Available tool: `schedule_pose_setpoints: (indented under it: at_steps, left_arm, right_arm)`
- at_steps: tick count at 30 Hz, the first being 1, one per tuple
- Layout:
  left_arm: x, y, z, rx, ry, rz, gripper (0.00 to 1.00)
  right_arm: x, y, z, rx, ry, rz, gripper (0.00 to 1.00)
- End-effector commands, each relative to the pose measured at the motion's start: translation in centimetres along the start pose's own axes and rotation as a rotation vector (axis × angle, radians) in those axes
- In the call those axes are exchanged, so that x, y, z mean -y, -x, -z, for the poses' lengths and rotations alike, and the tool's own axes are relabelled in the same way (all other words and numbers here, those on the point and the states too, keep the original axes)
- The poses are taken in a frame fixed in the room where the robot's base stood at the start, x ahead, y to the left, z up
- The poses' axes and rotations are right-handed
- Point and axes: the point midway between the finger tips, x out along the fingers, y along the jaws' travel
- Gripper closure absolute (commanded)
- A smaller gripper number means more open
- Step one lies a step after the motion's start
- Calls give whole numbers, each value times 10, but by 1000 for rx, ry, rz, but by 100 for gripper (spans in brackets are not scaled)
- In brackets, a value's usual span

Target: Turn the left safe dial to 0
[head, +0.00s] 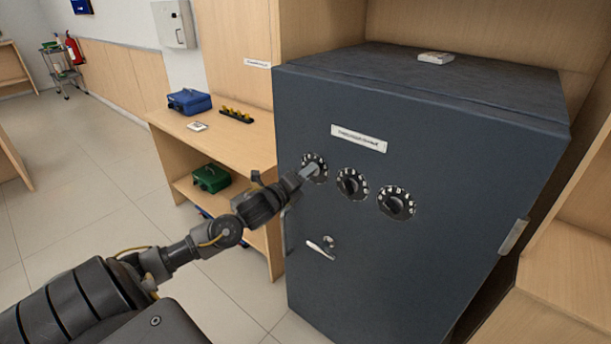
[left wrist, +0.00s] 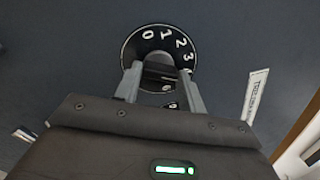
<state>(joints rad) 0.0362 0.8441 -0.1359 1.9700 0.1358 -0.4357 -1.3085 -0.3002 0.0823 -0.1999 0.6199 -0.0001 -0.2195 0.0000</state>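The left safe dial (head: 316,166) is the leftmost of three round black dials with white marks on the front of the dark grey safe (head: 375,245). My left gripper (head: 306,173) is at this dial and covers part of it. In the left wrist view the two fingers (left wrist: 160,80) stand on either side of the dark knob at the dial's middle. The knob nearly fills the gap, and I cannot tell whether both fingers press on it. The dial (left wrist: 160,41) shows 0 at upper left, then 1, 2 and 3 clockwise. Its pointer is not clear. My right gripper is out of view.
The middle dial (head: 352,184) and right dial (head: 396,203) sit close by to the right. A silver handle (head: 321,249) sticks out below. A wooden desk (head: 240,145) with a blue box (head: 189,101) stands left of the safe. Open floor (head: 75,185) lies further left.

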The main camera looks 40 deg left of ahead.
Motion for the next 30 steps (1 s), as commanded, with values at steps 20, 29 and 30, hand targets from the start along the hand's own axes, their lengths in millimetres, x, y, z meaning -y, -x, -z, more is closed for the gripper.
schedule_pose_setpoints:
  at_steps: [20,29,30]
  left_arm:
    - [2,0,-2,0,230,-2,83]
    - [2,0,-3,1,514,-3,83]
    - [2,0,-3,1,552,-3,83]
  right_arm:
    - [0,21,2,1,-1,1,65]
    - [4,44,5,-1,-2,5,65]
    - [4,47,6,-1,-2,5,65]
